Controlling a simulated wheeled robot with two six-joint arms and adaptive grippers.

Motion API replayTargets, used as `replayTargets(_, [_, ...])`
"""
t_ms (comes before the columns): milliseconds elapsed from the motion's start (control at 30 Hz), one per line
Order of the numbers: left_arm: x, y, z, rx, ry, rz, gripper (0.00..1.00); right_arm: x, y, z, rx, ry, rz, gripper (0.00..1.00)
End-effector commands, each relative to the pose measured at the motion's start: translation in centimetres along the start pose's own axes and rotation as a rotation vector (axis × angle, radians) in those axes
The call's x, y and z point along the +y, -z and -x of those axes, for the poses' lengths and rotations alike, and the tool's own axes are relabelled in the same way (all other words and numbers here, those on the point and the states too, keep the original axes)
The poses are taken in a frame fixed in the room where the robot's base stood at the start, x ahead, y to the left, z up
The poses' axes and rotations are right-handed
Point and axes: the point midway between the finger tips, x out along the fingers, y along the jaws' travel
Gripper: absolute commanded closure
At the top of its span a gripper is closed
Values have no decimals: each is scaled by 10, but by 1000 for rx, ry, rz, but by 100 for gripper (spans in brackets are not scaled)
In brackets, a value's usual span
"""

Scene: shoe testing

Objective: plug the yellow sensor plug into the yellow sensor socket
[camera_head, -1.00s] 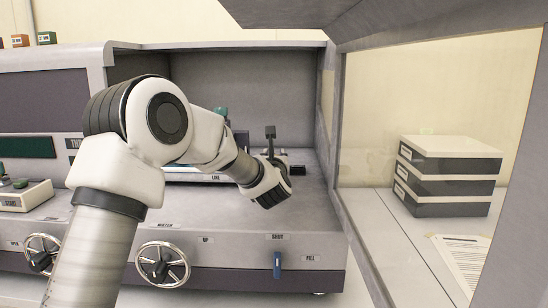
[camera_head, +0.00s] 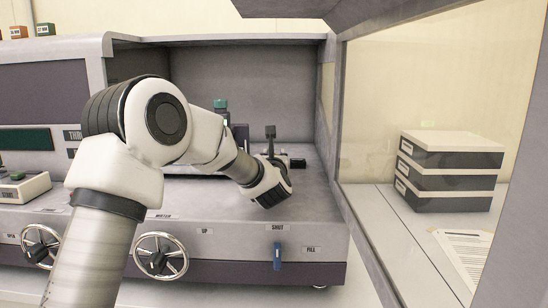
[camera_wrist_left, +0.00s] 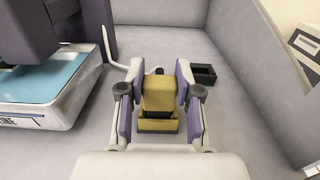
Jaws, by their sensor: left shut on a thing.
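My left gripper (camera_wrist_left: 158,84) is shut on a yellow plug (camera_wrist_left: 159,95), a blocky piece held between its two purple-grey pads in the left wrist view. Just below the plug in that picture is a yellow slotted block (camera_wrist_left: 157,125), which looks like the yellow socket. The two overlap in this view, and I cannot tell whether the plug is in the socket or apart from it. In the head view my left gripper (camera_head: 270,192) is over the grey machine deck, and its wrist hides the plug and the yellow block. My right gripper is not in view.
A black open-topped box (camera_wrist_left: 203,74) stands on the deck close to the gripper. A machine part with a blue surface (camera_wrist_left: 45,82) is at the left. A grey side wall (camera_head: 325,130) bounds the right. A blue lever (camera_head: 277,257) and handwheels (camera_head: 160,257) are on the front.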

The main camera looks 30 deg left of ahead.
Motion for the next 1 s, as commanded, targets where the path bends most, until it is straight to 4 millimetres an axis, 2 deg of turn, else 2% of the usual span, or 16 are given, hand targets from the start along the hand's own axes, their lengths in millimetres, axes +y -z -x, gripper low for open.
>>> replayTargets(467, [0, 7, 0, 3, 0, 0, 100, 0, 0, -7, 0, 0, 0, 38])
replayTargets(500, [0, 7, 0, 3, 0, 0, 63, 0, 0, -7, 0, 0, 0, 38])
replayTargets(567, [0, 7, 0, 3, 0, 0, 42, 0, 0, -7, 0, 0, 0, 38])
replayTargets(600, [0, 7, 0, 3, 0, 0, 37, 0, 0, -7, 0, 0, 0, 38])
replayTargets(867, [0, 6, 0, 1, 0, 0, 37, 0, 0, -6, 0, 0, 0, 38])
replayTargets(1000, [0, -6, 0, 1, 0, 0, 37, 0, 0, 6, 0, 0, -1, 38])
